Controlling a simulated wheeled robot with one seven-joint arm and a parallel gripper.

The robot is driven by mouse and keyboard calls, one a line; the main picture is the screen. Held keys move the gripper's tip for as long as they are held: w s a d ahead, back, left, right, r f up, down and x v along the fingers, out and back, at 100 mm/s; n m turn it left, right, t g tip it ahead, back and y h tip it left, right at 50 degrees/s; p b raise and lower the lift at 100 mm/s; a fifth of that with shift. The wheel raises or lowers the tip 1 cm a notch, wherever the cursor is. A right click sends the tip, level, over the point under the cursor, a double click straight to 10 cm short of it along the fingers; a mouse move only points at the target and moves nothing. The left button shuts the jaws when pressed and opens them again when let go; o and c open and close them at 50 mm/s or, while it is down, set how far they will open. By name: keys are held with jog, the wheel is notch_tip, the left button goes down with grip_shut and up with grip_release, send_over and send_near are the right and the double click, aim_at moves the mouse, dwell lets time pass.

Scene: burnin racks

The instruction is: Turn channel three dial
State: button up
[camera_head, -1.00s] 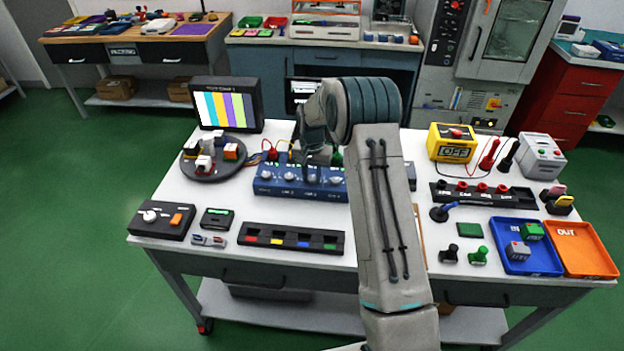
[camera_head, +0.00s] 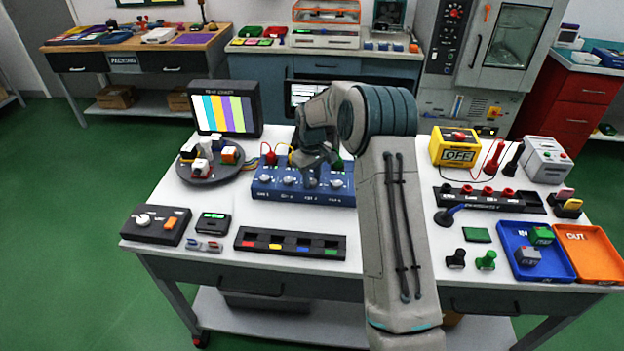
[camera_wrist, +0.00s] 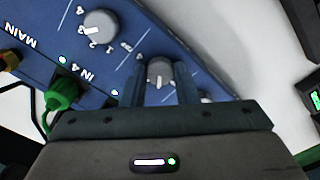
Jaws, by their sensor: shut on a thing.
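The blue box (camera_head: 262,190) with a row of dials stands at the middle back of the white table. My gripper (camera_head: 312,178) is over its third dial from the left, which it mostly hides in the head view. In the wrist view my gripper (camera_wrist: 163,68) is shut on a grey dial (camera_wrist: 159,73) with a white pointer mark, one finger on each side. The fourth dial (camera_wrist: 100,25), with numbers around it, is free to the upper left. The second dial (camera_wrist: 206,98) is partly hidden behind my gripper.
A green plug (camera_wrist: 63,92) with its cable sits by the IN 4 label, close to my gripper. A red plug (camera_head: 268,158) stands at the box's back. A striped monitor (camera_head: 226,112) and a round tray (camera_head: 203,179) are to the left. A black slotted strip (camera_head: 243,238) lies in front.

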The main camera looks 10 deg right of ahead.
aim_at(312, 181)
jog(key=n, duration=0.4)
jog(key=shift+n, duration=2.2)
jog(key=o, duration=1)
jog(key=shift+r, duration=0.1)
notch_tip(312, 181, up, 14)
jog(key=shift+f+b, duration=0.15)
jog(key=shift+b, duration=0.5)
